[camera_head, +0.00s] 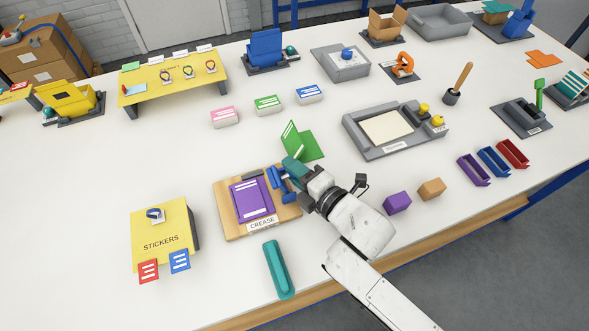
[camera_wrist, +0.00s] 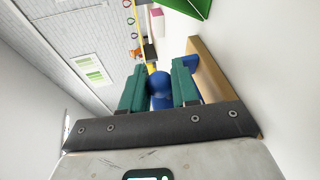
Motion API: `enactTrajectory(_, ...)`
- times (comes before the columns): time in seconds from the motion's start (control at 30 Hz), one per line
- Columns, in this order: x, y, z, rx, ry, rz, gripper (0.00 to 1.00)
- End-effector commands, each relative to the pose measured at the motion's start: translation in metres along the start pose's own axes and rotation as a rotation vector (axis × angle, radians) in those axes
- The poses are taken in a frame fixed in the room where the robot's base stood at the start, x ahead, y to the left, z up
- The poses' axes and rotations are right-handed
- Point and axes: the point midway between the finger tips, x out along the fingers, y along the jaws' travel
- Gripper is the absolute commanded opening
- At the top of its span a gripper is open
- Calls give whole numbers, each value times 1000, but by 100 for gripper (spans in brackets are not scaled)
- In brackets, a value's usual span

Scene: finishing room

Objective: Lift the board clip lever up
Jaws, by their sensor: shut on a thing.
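The wooden crease board (camera_head: 236,228) lies flat on the table with a purple card (camera_head: 252,199) on it and a "CREASE" label at its front edge. The blue clip lever (camera_head: 276,184) is at the board's right side, partly hidden by my gripper (camera_head: 291,171). In the wrist view the rounded blue lever (camera_wrist: 161,91) sits between the two teal fingers of my gripper (camera_wrist: 158,80), which are shut on it. The board's wooden edge (camera_wrist: 212,72) runs just to the right of the fingers there. How far the lever is tilted is hard to tell.
A green folded card (camera_head: 303,145) stands just behind my gripper. A teal bar (camera_head: 277,269) lies in front of the board. The yellow stickers stand (camera_head: 160,222) is to the left. Purple (camera_head: 397,202) and tan (camera_head: 432,188) blocks lie to the right of my arm.

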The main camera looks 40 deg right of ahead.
Motion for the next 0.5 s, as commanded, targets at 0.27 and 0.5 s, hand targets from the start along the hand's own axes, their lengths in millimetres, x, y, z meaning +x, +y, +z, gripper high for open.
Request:
enactTrajectory(0.27, 0, -2, 1, 0, -1, -4, 40)
enactTrajectory(0.5, 0, -1, 0, -1, -1, -2, 52)
